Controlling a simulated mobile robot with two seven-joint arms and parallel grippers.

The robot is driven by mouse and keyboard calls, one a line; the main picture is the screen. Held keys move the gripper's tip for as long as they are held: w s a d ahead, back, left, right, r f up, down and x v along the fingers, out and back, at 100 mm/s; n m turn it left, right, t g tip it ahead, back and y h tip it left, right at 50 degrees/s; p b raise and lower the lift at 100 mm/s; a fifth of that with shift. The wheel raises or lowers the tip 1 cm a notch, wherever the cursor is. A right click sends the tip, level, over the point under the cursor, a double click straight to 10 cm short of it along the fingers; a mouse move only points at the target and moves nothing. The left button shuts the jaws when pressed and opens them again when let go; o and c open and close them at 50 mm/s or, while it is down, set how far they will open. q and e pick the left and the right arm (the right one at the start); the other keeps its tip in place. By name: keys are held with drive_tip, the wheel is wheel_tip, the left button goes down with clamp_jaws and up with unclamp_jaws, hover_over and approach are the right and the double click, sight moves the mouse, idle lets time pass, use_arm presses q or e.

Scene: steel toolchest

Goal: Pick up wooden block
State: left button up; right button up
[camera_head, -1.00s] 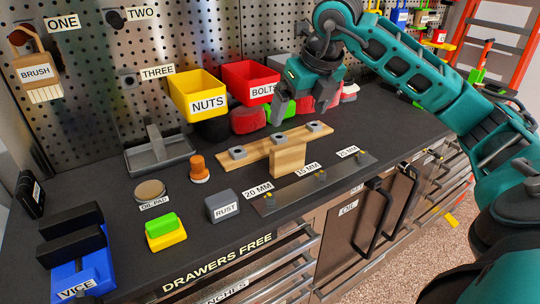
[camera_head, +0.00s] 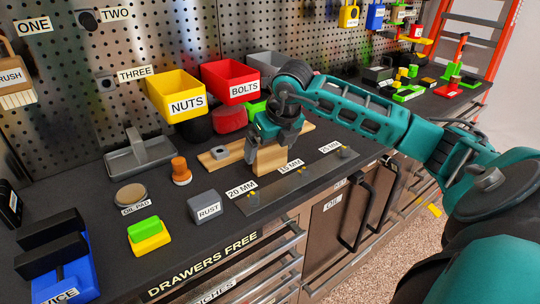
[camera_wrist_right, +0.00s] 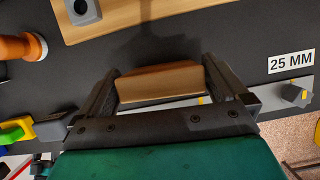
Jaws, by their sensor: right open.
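The wooden block (camera_head: 271,160) is a light brown piece standing at the front of a longer wooden board (camera_head: 207,162) on the dark bench top. My right gripper (camera_head: 268,149) is directly over the block, pointing down, with its fingers at the block's two ends. In the right wrist view the block (camera_wrist_right: 160,82) lies between the two spread fingers of the gripper (camera_wrist_right: 163,84), with a small gap on each side. The gripper is open. My arm and gripper hide much of the board in the head view. My left gripper is not in view.
A grey nut (camera_head: 219,152) sits on the board. The yellow NUTS bin (camera_head: 176,95) and red BOLTS bin (camera_head: 230,81) are behind.

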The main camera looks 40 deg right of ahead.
drive_tip(key=shift+r, duration=0.1)
drive_tip(key=c, duration=0.7)
